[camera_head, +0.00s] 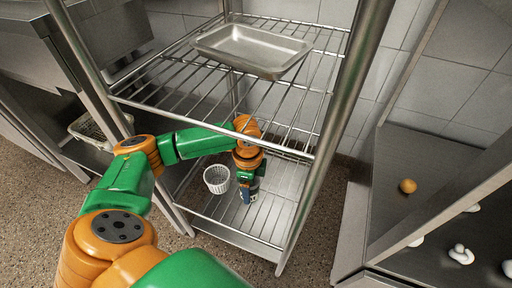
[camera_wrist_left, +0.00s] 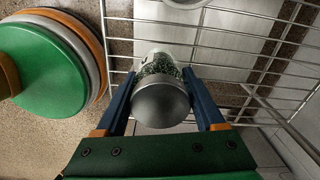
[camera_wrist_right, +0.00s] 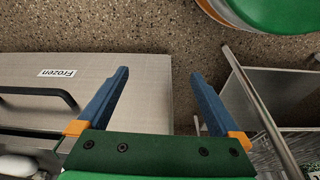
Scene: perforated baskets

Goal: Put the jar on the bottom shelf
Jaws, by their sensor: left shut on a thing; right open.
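The jar (camera_wrist_left: 160,98) has a grey metal lid and clear sides with something green inside. In the left wrist view its lid faces the camera, between the two blue fingers of my left gripper (camera_wrist_left: 160,78). In the head view my left gripper (camera_head: 248,192) is low inside the wire rack, over the bottom shelf (camera_head: 270,215), shut on the jar. The jar is mostly hidden there, and I cannot tell whether it touches the shelf. My right gripper (camera_wrist_right: 158,78) is open and empty in the right wrist view, and is out of the head view.
A small white basket (camera_head: 216,179) stands on the bottom shelf, left of my left gripper. A metal tray (camera_head: 253,50) lies on the upper shelf above my arm. Rack posts (camera_head: 345,110) stand close by. A drawer labelled Frozen (camera_wrist_right: 90,85) lies below my right gripper.

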